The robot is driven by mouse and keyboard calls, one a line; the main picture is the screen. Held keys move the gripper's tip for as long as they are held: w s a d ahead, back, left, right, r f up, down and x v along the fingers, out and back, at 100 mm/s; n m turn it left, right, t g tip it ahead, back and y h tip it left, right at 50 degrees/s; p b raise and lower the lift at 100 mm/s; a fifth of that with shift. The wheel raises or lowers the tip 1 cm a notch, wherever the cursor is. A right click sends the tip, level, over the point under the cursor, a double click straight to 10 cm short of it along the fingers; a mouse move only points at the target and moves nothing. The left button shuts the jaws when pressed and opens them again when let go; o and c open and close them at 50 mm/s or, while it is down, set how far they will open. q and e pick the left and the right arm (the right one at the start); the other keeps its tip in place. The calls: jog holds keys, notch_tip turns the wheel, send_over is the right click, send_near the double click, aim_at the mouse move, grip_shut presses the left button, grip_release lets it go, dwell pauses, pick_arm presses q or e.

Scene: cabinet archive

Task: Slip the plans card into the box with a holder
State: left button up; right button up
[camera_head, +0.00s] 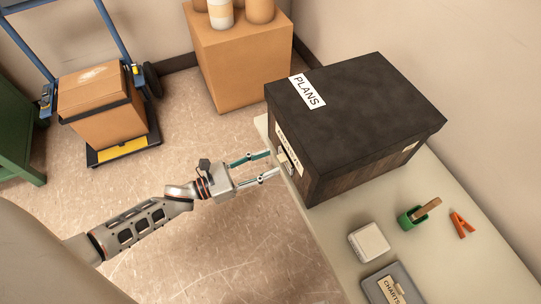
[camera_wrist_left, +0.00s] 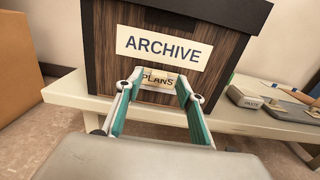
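A dark box (camera_head: 350,120) with a lid stands on the pale bench. A white PLANS label lies on its lid. An ARCHIVE label (camera_wrist_left: 164,47) is on its wood-grained front. Below that label, a tan plans card (camera_wrist_left: 157,79) shows at the small pale holder (camera_wrist_left: 157,89) on the box front. The holder also shows in the head view (camera_head: 286,160). My left gripper (camera_head: 272,163) points at the box front, its two fingers parted on either side of the card. Whether the fingertips touch the card or holder cannot be told. My right gripper is not in view.
On the bench (camera_head: 460,240) are a white block (camera_head: 368,242), a green cup (camera_head: 411,217) with a wooden-handled thing, an orange object (camera_head: 462,224) and a grey tray (camera_head: 375,285) with a CHARTS card (camera_head: 392,290). A carton on a hand truck and a larger carton stand on the floor.

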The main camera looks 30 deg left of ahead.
pick_arm(q)
jog(key=shift+v, duration=2)
jog(key=v, duration=1.2)
